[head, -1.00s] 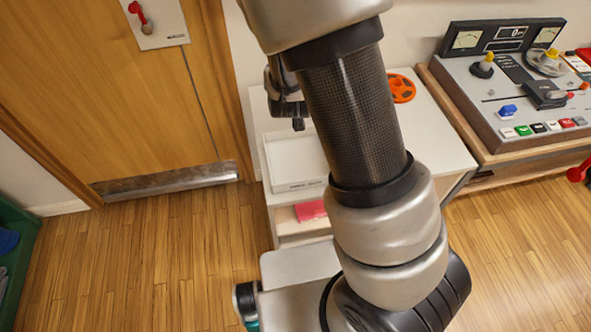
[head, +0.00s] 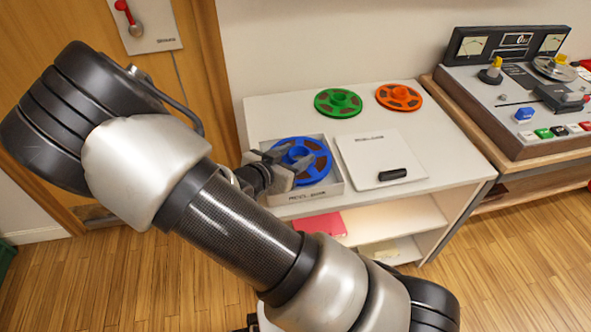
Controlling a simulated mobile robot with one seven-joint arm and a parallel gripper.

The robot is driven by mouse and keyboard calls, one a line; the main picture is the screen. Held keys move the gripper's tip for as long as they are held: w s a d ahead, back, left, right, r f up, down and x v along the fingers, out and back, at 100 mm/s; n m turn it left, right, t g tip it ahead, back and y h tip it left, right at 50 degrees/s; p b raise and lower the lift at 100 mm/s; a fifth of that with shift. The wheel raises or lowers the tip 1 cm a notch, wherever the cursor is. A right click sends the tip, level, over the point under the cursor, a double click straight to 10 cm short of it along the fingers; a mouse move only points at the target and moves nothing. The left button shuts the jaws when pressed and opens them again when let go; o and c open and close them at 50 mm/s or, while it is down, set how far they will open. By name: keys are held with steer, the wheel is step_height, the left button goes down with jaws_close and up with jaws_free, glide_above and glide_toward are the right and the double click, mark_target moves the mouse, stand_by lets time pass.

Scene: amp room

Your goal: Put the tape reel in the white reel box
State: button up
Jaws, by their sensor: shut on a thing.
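The blue tape reel (head: 318,164) lies within the outline of the white reel box (head: 328,190) on the white shelf unit. The box is open, with lettering on its front wall. My gripper (head: 287,166) reaches in from the left and is shut on the blue reel near its hub. The fingers hide the left part of the reel. I cannot tell whether the reel touches the box floor or is held just above it. The box's pale lid (head: 372,152), with a black handle, lies flat to the right of the box.
A green reel (head: 338,103) and an orange reel (head: 399,97) lie at the back of the white top (head: 440,150). A tape machine (head: 525,95) stands on a wooden bench at the right. A pink item (head: 318,225) is on the shelf below.

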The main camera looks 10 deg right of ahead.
steer(key=shift+f+b, duration=0.65)
steer(key=shift+f, duration=1.2)
steer(key=shift+f, duration=0.2)
steer(key=o, duration=1.3)
